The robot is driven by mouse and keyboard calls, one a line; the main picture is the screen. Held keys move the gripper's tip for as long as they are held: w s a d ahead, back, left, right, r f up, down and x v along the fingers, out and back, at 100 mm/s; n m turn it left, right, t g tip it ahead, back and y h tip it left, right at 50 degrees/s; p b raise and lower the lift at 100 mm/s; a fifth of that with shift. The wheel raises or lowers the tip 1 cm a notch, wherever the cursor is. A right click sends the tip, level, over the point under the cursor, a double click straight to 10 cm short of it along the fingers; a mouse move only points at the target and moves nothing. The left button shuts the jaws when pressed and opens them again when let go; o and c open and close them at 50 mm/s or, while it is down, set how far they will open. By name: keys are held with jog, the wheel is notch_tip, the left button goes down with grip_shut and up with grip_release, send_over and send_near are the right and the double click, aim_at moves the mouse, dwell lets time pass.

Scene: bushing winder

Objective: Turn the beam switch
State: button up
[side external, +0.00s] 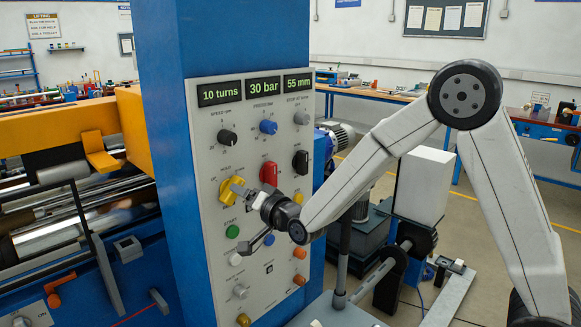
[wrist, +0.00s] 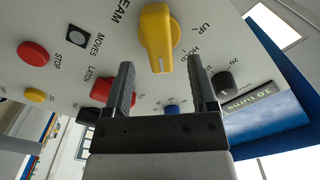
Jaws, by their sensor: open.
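The beam switch is a yellow knob (side external: 229,188) on the upright grey control panel, left of my gripper in the side view. In the wrist view the yellow knob (wrist: 159,38) shows a pale pointer line, with "UP" and "HOLD" lettering to its right and part of the word "BEAM" to its left. My gripper (side external: 246,193) is close in front of the knob. In the wrist view my gripper (wrist: 161,64) is open, one finger to each side of the knob's near end. Gaps show between knob and fingers; I cannot tell how deep the fingertips reach.
A red knob (side external: 269,172) sits up and right of my gripper; it also shows in the wrist view (wrist: 104,91). A green button (side external: 232,231) lies below. A black knob (wrist: 226,83) is near the right finger. Displays (side external: 263,89) top the panel. A blue column (side external: 160,110) stands left.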

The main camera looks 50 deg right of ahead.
aim_at(236, 197)
jog(key=shift+w, duration=1.95)
grip_shut()
